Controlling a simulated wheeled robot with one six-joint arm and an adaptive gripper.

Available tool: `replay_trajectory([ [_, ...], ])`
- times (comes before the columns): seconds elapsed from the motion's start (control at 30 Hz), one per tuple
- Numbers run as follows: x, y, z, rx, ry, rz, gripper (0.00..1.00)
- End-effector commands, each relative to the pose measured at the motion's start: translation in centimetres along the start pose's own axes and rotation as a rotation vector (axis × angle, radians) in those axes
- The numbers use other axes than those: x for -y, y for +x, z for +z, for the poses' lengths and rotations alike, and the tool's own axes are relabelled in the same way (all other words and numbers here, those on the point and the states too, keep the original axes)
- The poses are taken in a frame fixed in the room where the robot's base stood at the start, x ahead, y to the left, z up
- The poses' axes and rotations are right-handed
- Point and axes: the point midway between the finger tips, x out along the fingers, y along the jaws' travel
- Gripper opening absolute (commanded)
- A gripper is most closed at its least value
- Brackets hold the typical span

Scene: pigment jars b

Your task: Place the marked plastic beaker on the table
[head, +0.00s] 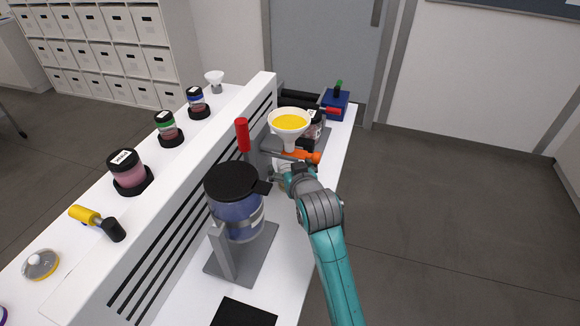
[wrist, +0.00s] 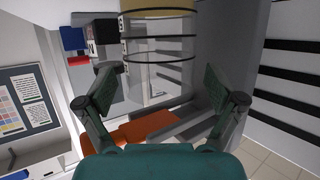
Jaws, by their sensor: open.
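The marked plastic beaker (wrist: 158,50) is clear with dark rings and shows in the wrist view, ahead of and between my fingers. Its upper part looks yellowish. My gripper (wrist: 160,82) is open, with one finger on each side and a visible gap to the beaker's walls. In the head view my gripper (head: 284,178) is beside the stand under the funnel (head: 290,122), which holds yellow powder. There my gripper and the stand hide most of the beaker. I cannot tell whether the fingers touch it.
A blue, black-lidded vessel (head: 234,205) on a grey stand is close left of my arm. A red handle (head: 242,135) and an orange part (head: 308,157) are near my gripper. A slotted white divider (head: 180,220) runs along the table. Jars stand beyond it.

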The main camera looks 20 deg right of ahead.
Motion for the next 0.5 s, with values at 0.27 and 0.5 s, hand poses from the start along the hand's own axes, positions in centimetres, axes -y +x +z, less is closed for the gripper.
replay_trajectory([
  [0.27, 0.0, -1.6, -0.2, 0.0, 0.0, 0.0, 0.93],
  [0.5, 0.0, -6.3, -0.3, -0.001, 0.0, -0.001, 0.93],
])
